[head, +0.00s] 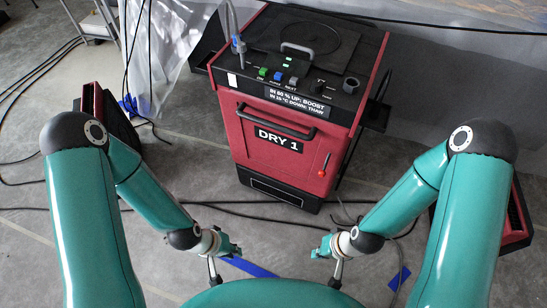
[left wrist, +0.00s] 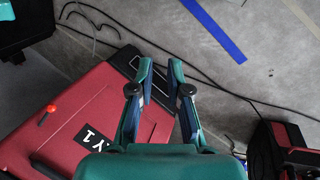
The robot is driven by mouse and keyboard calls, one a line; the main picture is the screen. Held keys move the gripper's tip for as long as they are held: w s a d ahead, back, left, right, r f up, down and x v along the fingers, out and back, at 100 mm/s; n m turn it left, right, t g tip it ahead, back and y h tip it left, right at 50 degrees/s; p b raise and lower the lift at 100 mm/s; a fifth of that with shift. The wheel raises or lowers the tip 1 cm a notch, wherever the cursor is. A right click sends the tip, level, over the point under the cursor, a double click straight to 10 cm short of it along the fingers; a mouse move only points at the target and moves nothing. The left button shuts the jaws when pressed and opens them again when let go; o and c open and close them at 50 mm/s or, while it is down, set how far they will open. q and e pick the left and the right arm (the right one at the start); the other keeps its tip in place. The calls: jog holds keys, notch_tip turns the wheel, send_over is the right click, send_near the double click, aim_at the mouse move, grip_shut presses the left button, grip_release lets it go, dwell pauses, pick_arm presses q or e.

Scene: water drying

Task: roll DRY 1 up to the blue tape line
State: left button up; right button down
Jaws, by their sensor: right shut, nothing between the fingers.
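DRY 1 (head: 275,160) is a red upright machine with a black control top, a front handle bar (head: 275,122) and a "DRY 1" label. It stands upright on the floor in front of me. Its red body (left wrist: 75,105) also shows in the left wrist view. My left gripper (head: 232,247) is open and empty, apart from DRY 1. My right gripper (head: 320,250) is shut and empty, low on the right.
Black cables (head: 250,202) cross the floor before the machine. Another blue tape piece (head: 400,279) lies at the right. Red and black units stand at the left (head: 112,112) and right (head: 515,225). Plastic sheeting (head: 165,45) hangs behind.

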pick_arm(q)
jog(key=shift+o, duration=1.2)
jog(key=shift+w+n, duration=0.1)
jog(key=shift+n, duration=0.3)
jog(key=shift+o, duration=1)
jog(key=shift+w+n, duration=0.3)
jog(key=shift+n, duration=0.3)
jog(key=n+t+h+b, duration=0.6)
jog(key=t+b, duration=0.6)
jog(key=b, duration=0.8)
send_near(271, 125)
jog(key=x, duration=0.7)
jog(key=b+x, duration=0.1)
jog(key=x, duration=0.3)
jog(key=shift+a+f, duration=0.2)
jog(key=shift+f, duration=0.2)
